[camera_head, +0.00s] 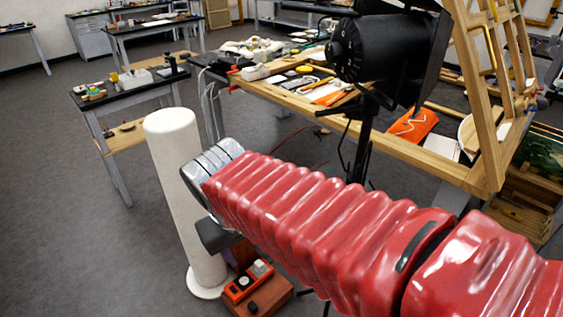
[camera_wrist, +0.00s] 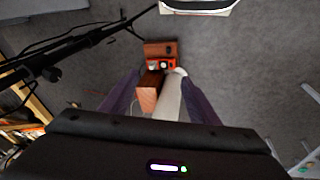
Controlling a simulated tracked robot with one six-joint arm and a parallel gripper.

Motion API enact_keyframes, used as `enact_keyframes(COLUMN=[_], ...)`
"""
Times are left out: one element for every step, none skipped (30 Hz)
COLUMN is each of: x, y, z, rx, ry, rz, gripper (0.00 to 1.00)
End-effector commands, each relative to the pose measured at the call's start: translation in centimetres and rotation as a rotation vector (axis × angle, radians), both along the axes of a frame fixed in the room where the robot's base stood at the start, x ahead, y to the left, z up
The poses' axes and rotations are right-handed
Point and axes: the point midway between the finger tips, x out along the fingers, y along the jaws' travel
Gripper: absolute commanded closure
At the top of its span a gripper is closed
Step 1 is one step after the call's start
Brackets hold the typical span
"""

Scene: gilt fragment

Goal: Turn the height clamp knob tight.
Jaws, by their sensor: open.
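A black lamp (camera_head: 388,45) sits on a thin black stand (camera_head: 364,140) in the head view, right of centre. A black stand or boom (camera_wrist: 85,42) crosses the upper left of the wrist view, with a dark joint (camera_wrist: 48,73) on it. I cannot tell for certain whether that joint is the height clamp knob. My gripper (camera_wrist: 160,97) is open; its two purple fingers stand apart in the wrist view, with nothing clearly held between them. In the head view my red arm hides most of the gripper and the lower part of the stand.
A white post (camera_head: 178,190) stands left of my arm. Beside its foot a red device (camera_head: 248,281) lies on a brown box (camera_head: 262,301). A cluttered wooden-edged table (camera_head: 415,152) and an easel (camera_head: 478,100) block the right. Grey floor (camera_head: 60,190) is open at left.

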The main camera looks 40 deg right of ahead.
Motion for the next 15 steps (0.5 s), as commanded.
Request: enact_keyframes(x=[-0.2,-0.3,-0.4,-0.5,-0.5,-0.6,-0.7,-0.8,-0.8,-0.9,-0.9,-1.0,-1.0,-1.0,-1.0], y=[0.7,1.2,1.8,2.2,2.7,3.2,3.6,4.0,4.4,4.7,4.9,5.2,5.4,5.5,5.6], z=[0.5,0.7,1.0,1.2,1.5,1.8,2.0,2.2,2.5,2.7,2.8,3.0,3.1,3.2,3.3], rx=[0.021,0.036,0.054,0.065,0.078,0.092,0.103,0.113,0.123,0.130,0.136,0.142,0.147,0.149,0.152], ry=[-0.039,-0.061,-0.089,-0.112,-0.134,-0.163,-0.184,-0.203,-0.227,-0.243,-0.257,-0.271,-0.280,-0.288,-0.294], rz=[0.022,0.037,0.057,0.072,0.086,0.106,0.118,0.131,0.147,0.157,0.165,0.175,0.180,0.184,0.189], gripper=[0.45,0.45,0.45,0.45,0.45,0.45,0.45,0.45,0.45,0.45,0.45,0.45,0.45,0.45,0.45])
